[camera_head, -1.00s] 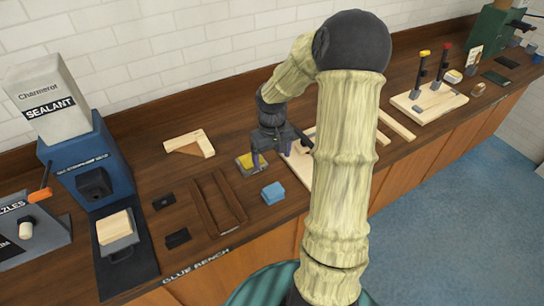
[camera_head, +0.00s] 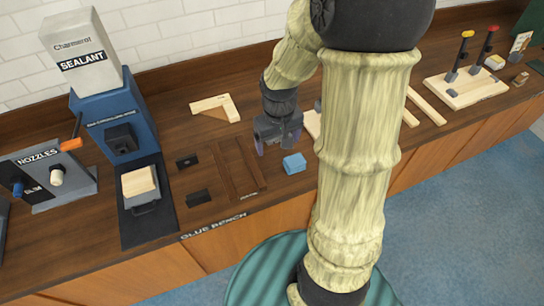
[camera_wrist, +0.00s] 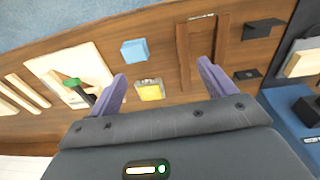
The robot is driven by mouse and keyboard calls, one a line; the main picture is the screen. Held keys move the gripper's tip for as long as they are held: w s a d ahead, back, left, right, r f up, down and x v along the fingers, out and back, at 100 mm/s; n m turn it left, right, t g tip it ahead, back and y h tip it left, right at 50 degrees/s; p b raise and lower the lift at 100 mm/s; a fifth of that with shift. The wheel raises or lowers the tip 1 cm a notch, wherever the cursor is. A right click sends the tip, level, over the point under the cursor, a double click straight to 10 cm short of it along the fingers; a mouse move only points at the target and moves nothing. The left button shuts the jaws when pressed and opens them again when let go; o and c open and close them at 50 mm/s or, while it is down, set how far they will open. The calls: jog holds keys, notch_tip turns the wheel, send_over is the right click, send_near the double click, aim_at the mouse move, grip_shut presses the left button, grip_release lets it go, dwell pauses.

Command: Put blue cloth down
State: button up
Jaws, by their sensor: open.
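The blue cloth (camera_head: 294,163), a small light-blue folded block, lies on the wooden bench right of the brown wooden tray (camera_head: 262,181). It also shows in the wrist view (camera_wrist: 134,50), beyond my left fingertip and apart from it. My gripper (camera_head: 277,147) is above the bench, just behind the cloth. In the wrist view my gripper (camera_wrist: 162,70) has its two purple fingers spread with nothing held. A yellow pad on a small grey base (camera_wrist: 150,90) lies below, between the fingers; the head view hides it behind my gripper.
Two small black blocks (camera_head: 198,198) lie left of the tray. A blue sealant dispenser (camera_head: 115,120) stands farther left. A pale board (camera_wrist: 62,72) lies right of the cloth in the head view. A wooden corner frame (camera_head: 216,107) lies at the back.

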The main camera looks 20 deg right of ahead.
jog(key=s+a+r+t, duration=0.1)
jog(key=s+a+r, duration=0.1)
jog(key=s+a, duration=0.2)
jog(key=s, duration=0.3)
jog(key=shift+a+m+t+y, duration=0.3)
jog(key=shift+a, duration=0.1)
jog(key=shift+r, duration=0.1)
jog(key=shift+c, duration=0.2)
dwell(0.4)
